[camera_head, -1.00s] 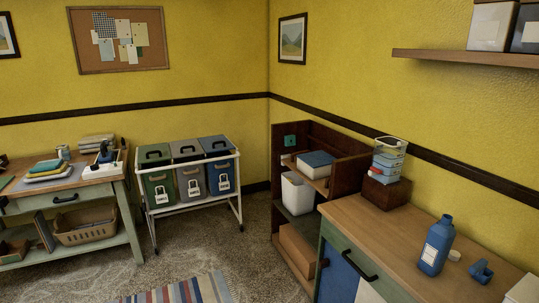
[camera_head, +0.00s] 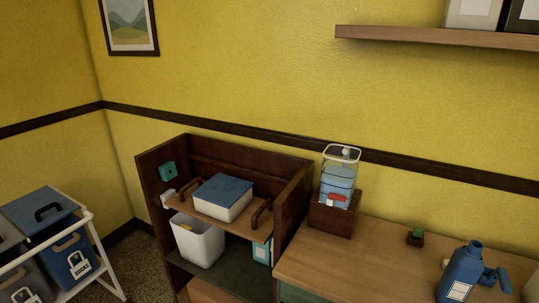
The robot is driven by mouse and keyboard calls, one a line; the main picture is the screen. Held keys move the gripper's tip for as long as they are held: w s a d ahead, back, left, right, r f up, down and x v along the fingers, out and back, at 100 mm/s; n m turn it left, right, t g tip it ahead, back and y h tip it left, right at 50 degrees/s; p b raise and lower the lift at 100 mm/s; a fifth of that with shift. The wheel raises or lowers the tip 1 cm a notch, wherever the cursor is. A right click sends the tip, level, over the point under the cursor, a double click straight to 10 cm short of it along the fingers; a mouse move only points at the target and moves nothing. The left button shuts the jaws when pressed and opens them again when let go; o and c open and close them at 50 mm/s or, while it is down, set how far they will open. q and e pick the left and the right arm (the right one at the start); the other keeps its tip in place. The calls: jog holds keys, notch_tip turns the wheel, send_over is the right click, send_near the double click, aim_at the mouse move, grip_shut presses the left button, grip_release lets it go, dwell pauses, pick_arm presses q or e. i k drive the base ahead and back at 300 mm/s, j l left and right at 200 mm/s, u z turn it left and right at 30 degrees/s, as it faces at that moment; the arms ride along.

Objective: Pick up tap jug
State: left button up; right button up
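The tap jug (camera_head: 338,183) looks like a clear container with blue contents, a pale handle or rim on top and a red tap low on its front. It sits upright on or in a dark wooden box (camera_head: 332,216) on the wooden counter, close to the yellow wall. I cannot tell whether its base is sunk into the box. Neither of my grippers is in view.
Left of the jug stands a dark open cabinet (camera_head: 182,147) with a blue-lidded box (camera_head: 222,196) and a white bin (camera_head: 197,241). A shelf (camera_head: 440,38) hangs above; the counter's middle (camera_head: 350,265) is clear.

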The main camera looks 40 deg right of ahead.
aim_at(340, 163)
jog(key=i+j+z, duration=0.1)
jog(key=i+z, duration=0.2)
jog(key=z, duration=0.15)
jog(key=i+j+z, duration=0.2)
jog(key=z, duration=0.3)
jog(key=i+j+z, duration=0.3)
jog(key=z, duration=0.15)
jog(key=i+j+z, duration=0.15)
jog(key=j+z, duration=0.3)
